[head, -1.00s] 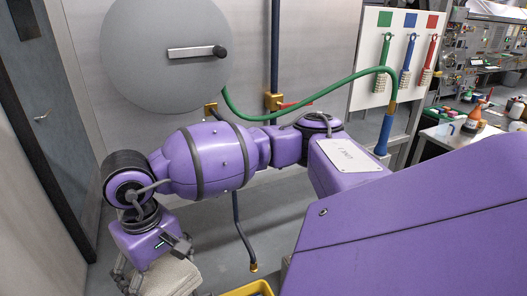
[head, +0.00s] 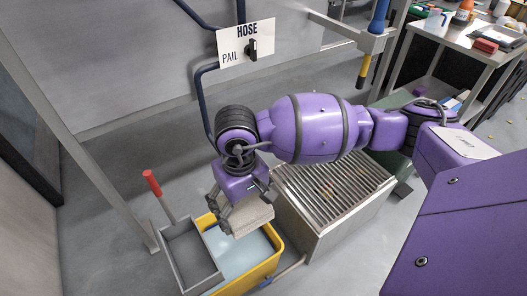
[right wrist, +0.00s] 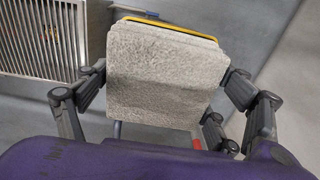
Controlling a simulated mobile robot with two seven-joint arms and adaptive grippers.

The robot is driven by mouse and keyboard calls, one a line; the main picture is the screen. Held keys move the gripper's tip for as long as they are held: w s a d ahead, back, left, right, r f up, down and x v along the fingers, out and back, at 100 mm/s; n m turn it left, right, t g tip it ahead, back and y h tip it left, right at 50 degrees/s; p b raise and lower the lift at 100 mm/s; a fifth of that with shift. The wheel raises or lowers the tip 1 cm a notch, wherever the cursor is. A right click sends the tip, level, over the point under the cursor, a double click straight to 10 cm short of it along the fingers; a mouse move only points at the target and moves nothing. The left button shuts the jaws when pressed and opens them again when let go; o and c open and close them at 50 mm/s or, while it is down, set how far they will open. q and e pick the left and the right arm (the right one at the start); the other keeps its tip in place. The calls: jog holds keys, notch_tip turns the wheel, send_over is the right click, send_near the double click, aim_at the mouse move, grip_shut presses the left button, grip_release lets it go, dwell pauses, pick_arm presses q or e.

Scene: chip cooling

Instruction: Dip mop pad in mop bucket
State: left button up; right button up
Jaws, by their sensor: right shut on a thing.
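The mop pad is a pale grey, fuzzy block. It fills the middle of the right wrist view (right wrist: 160,75) and shows in the head view (head: 246,216). My right gripper (head: 232,208) is shut on the pad, with fingers on both sides of it in the right wrist view (right wrist: 165,90). The yellow mop bucket (head: 273,262) holds pale bluish liquid (head: 240,255) and has a grey wringer (head: 190,255) with a red-handled lever at its left. The pad is over the bucket's far part; whether it touches the liquid cannot be told. My left gripper is not in view.
A metal floor grate (head: 335,190) stands just right of the bucket. A HOSE/PAIL sign (head: 246,43) with a black knob is on the pipework behind. A metal leg (head: 110,190) stands to the left. Grey floor (head: 110,265) is clear at the lower left.

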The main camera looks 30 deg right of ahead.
jog(key=w+f+b, duration=0.4)
jog(key=f+b, duration=0.3)
jog(key=f, duration=0.3)
jog(key=w+f+b, duration=0.3)
jog(key=f+b, duration=0.4)
jog(key=f, duration=0.3)
jog(key=w+f+b, duration=0.4)
jog(key=f+b, duration=0.3)
jog(key=f, duration=0.3)
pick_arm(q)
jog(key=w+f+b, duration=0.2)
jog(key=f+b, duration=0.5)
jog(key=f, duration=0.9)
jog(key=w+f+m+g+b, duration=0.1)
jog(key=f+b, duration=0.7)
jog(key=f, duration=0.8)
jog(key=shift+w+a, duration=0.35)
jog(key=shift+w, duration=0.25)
pick_arm(e)
notch_tip(320, 180, down, 27)
jog(key=shift+w+d+r, duration=0.2)
jog(key=shift+w+d, duration=0.05)
jog(key=shift+d, duration=0.05)
